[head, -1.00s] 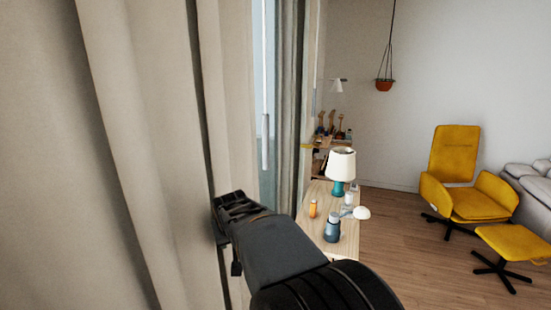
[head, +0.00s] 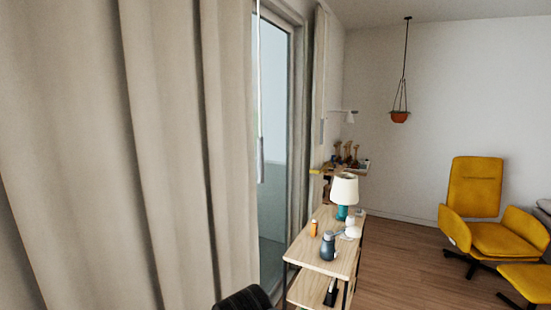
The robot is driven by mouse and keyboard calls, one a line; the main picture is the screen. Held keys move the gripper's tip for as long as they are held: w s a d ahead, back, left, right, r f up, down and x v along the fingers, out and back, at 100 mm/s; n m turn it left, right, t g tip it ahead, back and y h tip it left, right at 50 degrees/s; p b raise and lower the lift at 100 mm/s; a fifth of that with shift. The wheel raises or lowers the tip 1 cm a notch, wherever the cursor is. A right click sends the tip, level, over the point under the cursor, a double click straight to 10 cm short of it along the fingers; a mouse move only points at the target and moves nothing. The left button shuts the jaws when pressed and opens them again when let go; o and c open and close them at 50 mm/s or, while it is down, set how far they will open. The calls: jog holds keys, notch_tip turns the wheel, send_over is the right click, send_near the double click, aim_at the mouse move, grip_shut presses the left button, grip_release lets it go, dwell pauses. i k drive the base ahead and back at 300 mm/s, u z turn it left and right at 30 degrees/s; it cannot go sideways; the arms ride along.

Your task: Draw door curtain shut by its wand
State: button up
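The beige door curtain (head: 170,150) hangs in deep folds across the left of the head view. Its free edge lies beside the glass door (head: 275,140), which shows uncovered to the right. The thin pale wand (head: 261,150) hangs upright close to that edge, in front of the glass, and its lower end is free. My gripper's fingers are not in view, and nothing is seen touching the wand.
A wooden shelf table (head: 318,261) stands right of the door, bearing a teal lamp (head: 344,190), a dark bottle (head: 328,247) and an orange bottle (head: 313,229). A yellow armchair (head: 475,200) stands at the right. A hanging planter (head: 400,117) is at the back. Wood floor between is clear.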

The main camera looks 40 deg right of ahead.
aim_at(226, 25)
jog(key=k, duration=0.2)
jog(key=z, duration=1.45)
jog(key=i, duration=1.5)
jog(key=u, duration=0.9)
